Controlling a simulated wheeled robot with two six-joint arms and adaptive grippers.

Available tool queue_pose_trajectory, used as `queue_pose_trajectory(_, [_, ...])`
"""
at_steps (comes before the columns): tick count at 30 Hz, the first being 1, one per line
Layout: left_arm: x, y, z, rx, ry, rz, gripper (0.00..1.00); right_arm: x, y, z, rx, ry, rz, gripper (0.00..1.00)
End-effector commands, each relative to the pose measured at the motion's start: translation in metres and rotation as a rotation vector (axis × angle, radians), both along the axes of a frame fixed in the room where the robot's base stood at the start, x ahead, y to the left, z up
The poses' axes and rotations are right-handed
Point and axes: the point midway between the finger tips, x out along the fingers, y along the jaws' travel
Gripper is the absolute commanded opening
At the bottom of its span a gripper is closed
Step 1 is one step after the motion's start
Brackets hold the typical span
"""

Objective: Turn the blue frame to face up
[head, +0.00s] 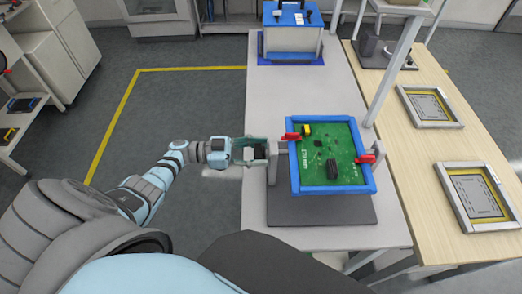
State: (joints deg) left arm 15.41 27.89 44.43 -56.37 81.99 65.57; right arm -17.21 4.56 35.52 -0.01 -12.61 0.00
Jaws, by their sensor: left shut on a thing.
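The blue frame (333,190) sits in a stand on the pale table, with a green circuit board (327,165) inside it. The board's parts show on the side toward me, including a black block and a yellow part. The frame looks about level. Red clips (367,158) sit at its left and right edges. My left gripper (266,150) is at the outer side of the stand's left post (272,165), level with the frame's left edge. It is shut on what seems to be the frame's pivot end, mostly hidden by the fingers. My right gripper is out of view.
The stand's dark base (320,210) rests on the pale table (264,95). A blue-topped box (291,18) stands at the far end. Grey-framed panels (474,193) lie on the wooden table to the right. Floor at left is clear.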

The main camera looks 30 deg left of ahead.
Motion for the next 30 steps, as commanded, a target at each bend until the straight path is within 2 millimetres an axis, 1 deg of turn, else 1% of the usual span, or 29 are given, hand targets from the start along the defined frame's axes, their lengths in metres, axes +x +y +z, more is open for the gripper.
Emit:
queue_pose_trajectory(4, [0.0, 0.0, -0.001, -0.001, 0.005, 0.0, 0.0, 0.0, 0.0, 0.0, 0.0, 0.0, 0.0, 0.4])
queue_pose_trajectory(5, [0.0, 0.0, -0.001, -0.001, 0.005, -0.001, 0.52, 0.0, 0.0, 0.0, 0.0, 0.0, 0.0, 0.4])
queue_pose_trajectory(6, [0.0, -0.001, -0.001, -0.001, 0.005, -0.001, 0.59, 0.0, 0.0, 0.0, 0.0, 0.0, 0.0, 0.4])
queue_pose_trajectory(8, [0.0, -0.001, -0.001, -0.001, 0.004, -0.001, 0.68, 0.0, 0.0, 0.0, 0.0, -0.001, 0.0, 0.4])
queue_pose_trajectory(9, [0.0, -0.001, -0.001, -0.001, 0.004, -0.001, 0.7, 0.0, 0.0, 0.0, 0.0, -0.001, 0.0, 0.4])
queue_pose_trajectory(17, [0.0, -0.001, -0.001, 0.0, 0.002, -0.002, 0.7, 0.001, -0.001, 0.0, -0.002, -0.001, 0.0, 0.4])
queue_pose_trajectory(19, [-0.002, 0.003, -0.001, 0.0, 0.004, -0.001, 0.7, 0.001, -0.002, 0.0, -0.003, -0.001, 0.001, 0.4])
queue_pose_trajectory(23, [-0.013, 0.024, -0.001, 0.002, 0.004, 0.0, 0.7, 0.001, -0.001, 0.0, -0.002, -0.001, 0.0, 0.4])
queue_pose_trajectory(27, [-0.028, 0.05, -0.001, 0.001, 0.006, 0.001, 0.7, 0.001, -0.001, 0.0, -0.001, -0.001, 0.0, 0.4])
queue_pose_trajectory(30, [-0.035, 0.062, -0.001, 0.0, 0.004, -0.001, 0.7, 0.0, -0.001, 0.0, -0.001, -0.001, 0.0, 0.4])
